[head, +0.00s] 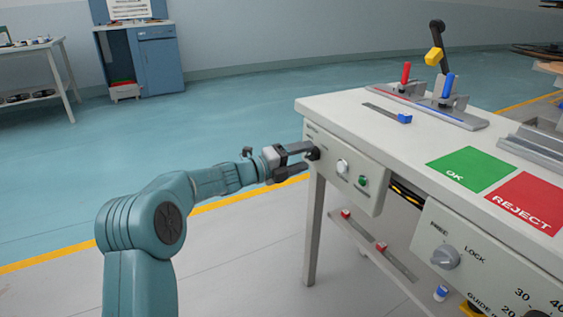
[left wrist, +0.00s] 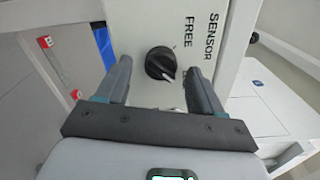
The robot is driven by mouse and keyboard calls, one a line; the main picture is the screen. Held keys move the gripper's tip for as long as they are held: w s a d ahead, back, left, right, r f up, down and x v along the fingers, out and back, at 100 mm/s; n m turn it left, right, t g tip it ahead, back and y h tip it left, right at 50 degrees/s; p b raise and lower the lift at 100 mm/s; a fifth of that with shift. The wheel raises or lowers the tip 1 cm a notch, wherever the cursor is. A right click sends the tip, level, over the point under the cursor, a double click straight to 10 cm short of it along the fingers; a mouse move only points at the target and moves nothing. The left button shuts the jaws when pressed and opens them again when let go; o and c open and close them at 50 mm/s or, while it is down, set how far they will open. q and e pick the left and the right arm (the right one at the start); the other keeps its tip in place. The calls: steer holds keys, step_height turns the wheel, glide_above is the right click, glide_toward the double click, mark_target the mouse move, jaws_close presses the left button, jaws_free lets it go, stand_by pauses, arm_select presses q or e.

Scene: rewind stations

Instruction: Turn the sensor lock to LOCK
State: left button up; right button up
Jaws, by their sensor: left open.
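The sensor lock is a black round knob (left wrist: 160,63) with a white pointer line, on a pale panel under the words SENSOR and FREE in the left wrist view. My left gripper (left wrist: 161,67) is open, with one finger on each side of the knob and gaps showing between. In the head view my left gripper (head: 307,159) is at the left end of the bench's front panel, and the knob (head: 313,154) is partly hidden by the fingers. My right gripper is out of view.
A white knob (head: 343,166) and a green button (head: 362,181) sit right of the sensor lock. A grey FREE/LOCK knob (head: 445,257) is on another panel. Green OK (head: 470,168) and red REJECT (head: 528,203) areas mark the bench top. Open floor lies left.

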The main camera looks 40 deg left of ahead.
arm_select(q)
steer(key=p+v, duration=0.3)
steer(key=v, duration=1.2)
steer(key=shift+s+p, duration=0.3)
steer(key=shift+p, duration=0.05)
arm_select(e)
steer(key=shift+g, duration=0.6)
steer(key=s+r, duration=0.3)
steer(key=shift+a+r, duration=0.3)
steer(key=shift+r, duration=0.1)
arm_select(q)
steer(key=shift+a, duration=0.1)
